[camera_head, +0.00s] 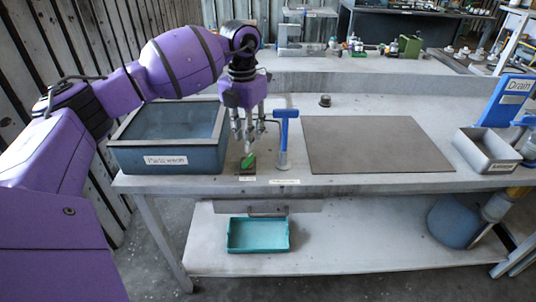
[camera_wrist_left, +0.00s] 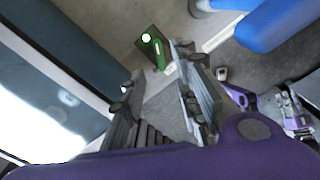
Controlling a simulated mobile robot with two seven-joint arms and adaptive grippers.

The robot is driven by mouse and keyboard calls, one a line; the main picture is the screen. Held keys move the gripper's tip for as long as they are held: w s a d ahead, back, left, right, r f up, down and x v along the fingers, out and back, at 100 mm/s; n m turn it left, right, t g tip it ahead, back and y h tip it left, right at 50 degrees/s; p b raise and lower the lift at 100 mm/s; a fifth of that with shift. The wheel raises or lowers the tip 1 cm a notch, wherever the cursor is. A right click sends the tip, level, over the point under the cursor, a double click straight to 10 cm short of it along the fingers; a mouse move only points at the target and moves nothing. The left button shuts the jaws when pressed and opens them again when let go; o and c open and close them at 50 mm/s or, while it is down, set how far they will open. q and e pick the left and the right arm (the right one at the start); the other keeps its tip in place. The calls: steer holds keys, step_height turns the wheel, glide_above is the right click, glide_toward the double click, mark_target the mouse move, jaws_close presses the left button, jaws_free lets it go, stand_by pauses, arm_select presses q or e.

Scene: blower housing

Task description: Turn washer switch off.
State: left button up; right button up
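The washer switch is a small green lever (camera_head: 248,160) on a dark plate at the front edge of the bench, just right of the parts washer tank (camera_head: 168,159). In the left wrist view the green switch (camera_wrist_left: 156,48) is beyond my fingertips, with a round white spot beside the lever. My left gripper (camera_head: 246,148) points down just above the switch, its fingers apart and nothing held between them. The left wrist view shows a gap between the fingers (camera_wrist_left: 158,72). Contact with the switch cannot be made out.
A blue T-shaped handle on a post (camera_head: 283,114) stands close right of my left gripper. A dark mat (camera_head: 375,145) lies mid-bench. A grey metal bin (camera_head: 487,152) and blue Drain sign (camera_head: 517,87) are at right. A teal tray (camera_head: 258,236) sits on the lower shelf.

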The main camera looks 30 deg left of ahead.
mark_target(247, 158)
arm_select(q)
step_height(247, 158, down, 8)
steer(key=shift+r, duration=0.2)
jaws_close()
